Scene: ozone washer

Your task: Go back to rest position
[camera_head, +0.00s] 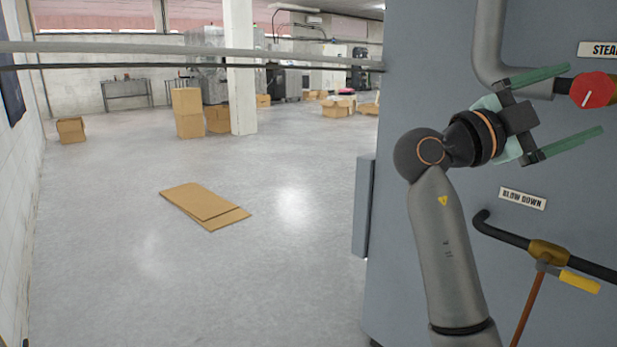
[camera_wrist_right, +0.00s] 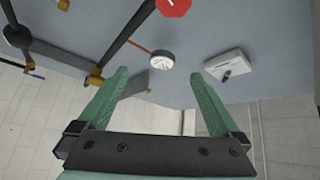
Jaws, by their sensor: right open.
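My right gripper (camera_head: 583,108) is raised in front of the grey machine cabinet (camera_head: 400,110) on the right of the head view. Its two green fingers are spread wide with nothing between them. One finger points toward the red valve knob (camera_head: 591,90); from this view I cannot tell whether they touch. In the right wrist view the open fingers (camera_wrist_right: 160,88) show apart from the red knob (camera_wrist_right: 174,6), which sits at the top edge. My left gripper is not in view.
A yellow-handled valve (camera_head: 579,281) on a dark pipe is below the gripper. The wrist view shows a round gauge (camera_wrist_right: 162,60) and a white box (camera_wrist_right: 222,64). Flat cardboard (camera_head: 205,205) lies on the otherwise open floor. Boxes (camera_head: 187,112) stand farther back.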

